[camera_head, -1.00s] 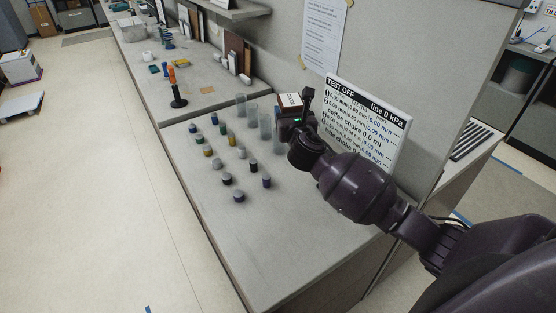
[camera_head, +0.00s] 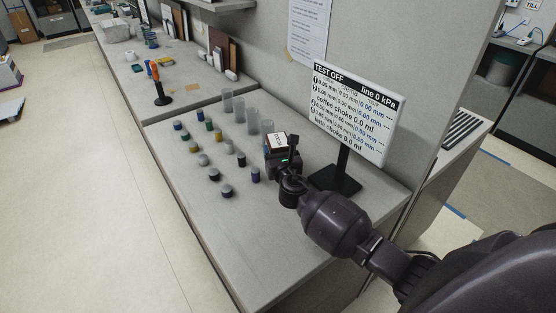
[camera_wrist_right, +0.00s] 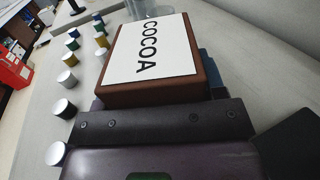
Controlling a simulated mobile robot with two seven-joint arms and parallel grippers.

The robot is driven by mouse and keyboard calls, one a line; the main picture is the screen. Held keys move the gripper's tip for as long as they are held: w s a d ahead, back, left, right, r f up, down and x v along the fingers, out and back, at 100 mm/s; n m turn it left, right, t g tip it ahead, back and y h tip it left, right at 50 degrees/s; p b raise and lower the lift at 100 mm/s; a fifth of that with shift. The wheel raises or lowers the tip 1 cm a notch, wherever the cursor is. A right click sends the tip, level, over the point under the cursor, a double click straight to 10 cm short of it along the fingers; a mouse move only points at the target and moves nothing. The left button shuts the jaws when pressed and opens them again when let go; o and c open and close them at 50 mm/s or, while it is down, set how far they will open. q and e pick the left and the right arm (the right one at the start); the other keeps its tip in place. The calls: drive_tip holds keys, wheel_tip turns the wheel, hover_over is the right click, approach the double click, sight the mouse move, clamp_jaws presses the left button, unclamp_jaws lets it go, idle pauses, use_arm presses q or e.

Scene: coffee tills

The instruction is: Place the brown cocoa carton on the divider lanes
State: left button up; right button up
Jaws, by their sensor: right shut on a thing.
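The brown cocoa carton (camera_head: 277,143) has a white label and is held over the grey counter, beside the clear cups. In the right wrist view the carton (camera_wrist_right: 150,93) shows its white top, reading COCOA, and a brown side. My right gripper (camera_head: 281,158) is shut on the carton; its dark jaw spans the near side in the wrist view. I cannot tell whether the carton touches the counter. My left gripper is not in view. I cannot clearly make out the divider lanes; several upright boards (camera_head: 217,48) stand on the far counter.
Several small capped jars (camera_head: 203,160) stand in rows left of the carton. Several clear cups (camera_head: 239,108) stand behind them. A sign (camera_head: 352,112) on a black stand (camera_head: 336,181) is close on the right. The counter's front (camera_head: 250,250) is bare.

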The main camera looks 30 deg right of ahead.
wheel_tip(320, 180, down, 2)
drive_tip(key=shift+f+b, duration=0.25)
drive_tip(key=shift+b, duration=0.1)
drive_tip(key=shift+f, duration=0.1)
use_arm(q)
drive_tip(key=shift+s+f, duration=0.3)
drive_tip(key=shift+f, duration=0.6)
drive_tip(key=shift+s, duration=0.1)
use_arm(e)
drive_tip(key=o, duration=0.8)
drive_tip(key=shift+o, duration=0.8)
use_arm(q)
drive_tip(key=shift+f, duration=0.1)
